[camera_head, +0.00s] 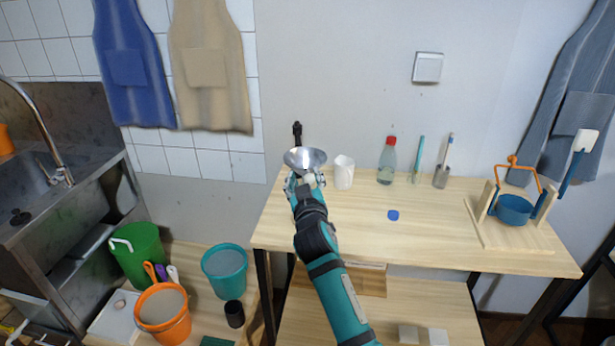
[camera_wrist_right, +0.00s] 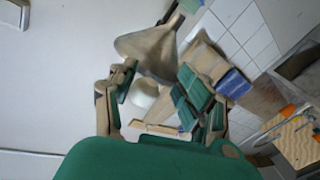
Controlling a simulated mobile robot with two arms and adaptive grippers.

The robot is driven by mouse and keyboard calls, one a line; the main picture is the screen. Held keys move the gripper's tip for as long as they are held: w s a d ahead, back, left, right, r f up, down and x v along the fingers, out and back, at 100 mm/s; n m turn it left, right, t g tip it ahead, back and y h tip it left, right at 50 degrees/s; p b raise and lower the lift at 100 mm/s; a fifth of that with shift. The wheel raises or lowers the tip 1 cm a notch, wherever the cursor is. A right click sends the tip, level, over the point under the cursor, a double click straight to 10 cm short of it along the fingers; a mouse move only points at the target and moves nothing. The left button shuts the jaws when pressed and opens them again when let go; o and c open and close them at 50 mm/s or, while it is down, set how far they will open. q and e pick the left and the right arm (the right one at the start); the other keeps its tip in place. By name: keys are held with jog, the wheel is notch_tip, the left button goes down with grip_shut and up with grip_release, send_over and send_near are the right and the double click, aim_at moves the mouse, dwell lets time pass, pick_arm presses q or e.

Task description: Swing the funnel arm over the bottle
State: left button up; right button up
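A silver metal funnel (camera_head: 306,160) is at the back left of the wooden table, in front of a black upright part (camera_head: 297,132). Any arm carrying the funnel is mostly hidden. A clear bottle with a red cap (camera_head: 387,166) stands upright farther right; the funnel is not over it. My right gripper (camera_head: 304,181) is just below and in front of the funnel. In the right wrist view the funnel (camera_wrist_right: 152,50) shows beyond the fingers, which are spread apart (camera_wrist_right: 157,96); contact cannot be told. My left gripper is not in view.
A white cup (camera_head: 343,172) stands between funnel and bottle. Right of the bottle are a turquoise brush (camera_head: 417,158) and a metal holder (camera_head: 441,177). A blue disc (camera_head: 393,215) lies mid-table. A wooden stand with a blue pot (camera_head: 514,209) is at right. The table's front middle is clear.

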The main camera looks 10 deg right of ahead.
jog(key=shift+d+r, duration=0.2)
jog(key=shift+r, duration=0.35)
notch_tip(320, 180, up, 10)
jog(key=shift+f, duration=0.25)
jog(key=shift+f, duration=0.1)
